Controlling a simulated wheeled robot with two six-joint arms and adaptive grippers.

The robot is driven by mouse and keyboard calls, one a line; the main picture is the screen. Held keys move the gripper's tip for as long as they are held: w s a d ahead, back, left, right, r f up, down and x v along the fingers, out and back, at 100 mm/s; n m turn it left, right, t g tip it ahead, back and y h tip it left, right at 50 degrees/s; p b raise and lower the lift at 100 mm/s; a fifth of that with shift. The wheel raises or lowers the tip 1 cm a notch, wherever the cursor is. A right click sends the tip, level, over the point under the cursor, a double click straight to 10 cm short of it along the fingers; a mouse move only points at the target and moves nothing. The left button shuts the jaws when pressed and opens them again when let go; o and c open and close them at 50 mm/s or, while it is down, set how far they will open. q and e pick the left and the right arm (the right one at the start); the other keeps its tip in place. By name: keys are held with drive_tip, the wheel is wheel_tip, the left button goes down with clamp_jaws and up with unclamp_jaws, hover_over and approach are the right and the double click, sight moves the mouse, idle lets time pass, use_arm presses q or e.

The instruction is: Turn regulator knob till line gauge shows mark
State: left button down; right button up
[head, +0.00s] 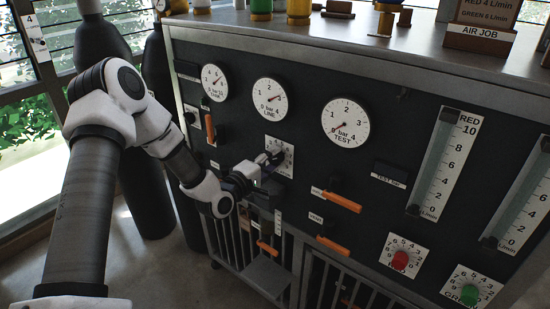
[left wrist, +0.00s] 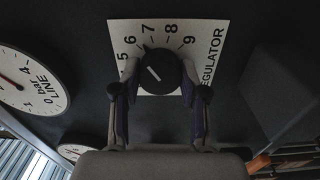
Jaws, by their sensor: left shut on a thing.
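The regulator knob (left wrist: 158,72) is black with a pale line on its face, on a white dial plate (left wrist: 205,32) marked REGULATOR. The pale line slants to the upper left, towards the 5–6 side of the scale. My left gripper (left wrist: 158,78) has a finger on each side of the knob and is shut on it; it also shows in the head view (head: 266,162). The LINE gauge (head: 270,99) is a white round dial above the knob. Its red needle points right and slightly up, near 3. I cannot make out a separate mark on it. My right gripper is out of view.
A smaller gauge (head: 214,83) and the TEST gauge (head: 345,121) flank the LINE gauge. Orange-handled levers (head: 341,201) stick out below right. Red (head: 400,259) and green (head: 469,293) knobs and flow tubes are at right. Dark cylinders (head: 103,60) stand at left.

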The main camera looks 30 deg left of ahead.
use_arm(q)
drive_tip(key=c, duration=0.5)
unclamp_jaws()
drive_tip(key=shift+c, duration=0.2)
drive_tip(key=s+p, duration=0.3)
drive_tip(key=s, duration=0.4)
drive_tip(key=shift+a, duration=0.3)
drive_tip(key=shift+r, duration=0.1)
wheel_tip(320, 180, up, 10)
